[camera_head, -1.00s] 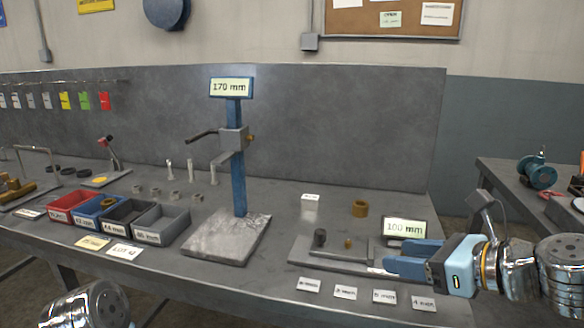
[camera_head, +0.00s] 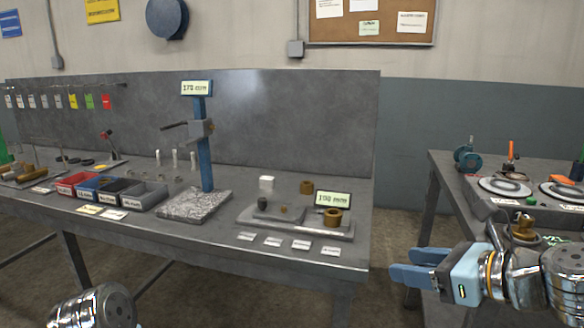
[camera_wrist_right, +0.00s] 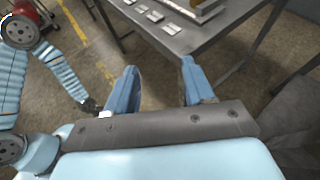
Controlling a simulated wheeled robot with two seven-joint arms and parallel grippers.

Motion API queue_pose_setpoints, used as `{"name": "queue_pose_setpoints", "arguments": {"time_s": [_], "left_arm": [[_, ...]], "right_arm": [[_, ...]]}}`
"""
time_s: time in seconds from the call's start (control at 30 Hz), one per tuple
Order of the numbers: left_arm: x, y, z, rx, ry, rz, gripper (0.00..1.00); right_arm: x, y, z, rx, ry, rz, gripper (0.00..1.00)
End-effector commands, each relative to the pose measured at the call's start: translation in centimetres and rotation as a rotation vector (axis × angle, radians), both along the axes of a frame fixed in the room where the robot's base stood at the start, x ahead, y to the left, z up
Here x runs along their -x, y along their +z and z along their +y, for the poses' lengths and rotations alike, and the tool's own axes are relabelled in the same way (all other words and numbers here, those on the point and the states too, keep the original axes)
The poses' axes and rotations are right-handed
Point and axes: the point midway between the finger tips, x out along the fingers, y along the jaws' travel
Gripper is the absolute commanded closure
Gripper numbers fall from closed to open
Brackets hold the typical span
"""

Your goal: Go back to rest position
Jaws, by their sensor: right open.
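My right gripper (camera_head: 418,268) is open and empty in the head view, off the right end of the workbench and over the floor. Its two blue fingers also show in the right wrist view (camera_wrist_right: 160,85), spread apart with only floor and the bench's corner beyond them. A silver rounded part of my left arm (camera_head: 92,308) shows at the bottom left of the head view; the left gripper itself is not visible there.
The workbench (camera_head: 200,238) holds a height stand (camera_head: 205,150), several bins (camera_head: 140,195) and a gauge plate (camera_head: 290,222) with a brass ring (camera_head: 333,217). A second table (camera_head: 440,180) stands at the right. Open floor (camera_head: 395,228) lies between them.

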Motion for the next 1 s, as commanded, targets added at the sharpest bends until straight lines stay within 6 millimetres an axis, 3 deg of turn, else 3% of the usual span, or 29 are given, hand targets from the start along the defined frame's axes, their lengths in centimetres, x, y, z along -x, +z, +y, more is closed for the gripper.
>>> {"name": "queue_pose_setpoints", "arguments": {"time_s": [0.33,0.47,0.57,0.67,0.77,0.8,0.87,0.9,1.0], "left_arm": [[-0.1,0.0,0.1,0.000,0.002,-0.002,1.00],[-0.1,0.0,0.1,-0.001,0.002,-0.002,1.00],[-0.1,0.0,0.1,0.000,0.002,-0.002,1.00],[-0.1,0.0,0.1,-0.001,0.002,-0.002,1.00],[-0.1,0.0,0.0,-0.001,0.002,-0.002,1.00],[-0.1,0.0,0.0,0.000,0.002,-0.002,1.00],[-0.1,0.0,0.0,0.000,0.002,-0.002,1.00],[-0.1,0.0,0.0,0.000,0.002,-0.002,1.00],[-0.1,0.0,0.1,0.000,0.002,-0.002,1.00]], "right_arm": [[-2.6,-6.2,-0.2,0.174,0.054,0.022,0.47],[-3.7,-10.2,-0.2,0.284,0.104,0.032,0.47],[-4.5,-14.2,-0.1,0.397,0.169,0.038,0.47],[-5.0,-19.2,0.1,0.531,0.267,0.037,0.47],[-4.9,-25.7,0.7,0.702,0.429,0.024,0.47],[-4.5,-28.9,1.1,0.782,0.523,0.007,0.47],[-3.3,-34.0,1.8,0.902,0.698,-0.034,0.47],[-2.1,-37.4,2.5,0.976,0.828,-0.077,0.47],[1.5,-44.5,4.4,1.113,1.159,-0.230,0.47]]}}
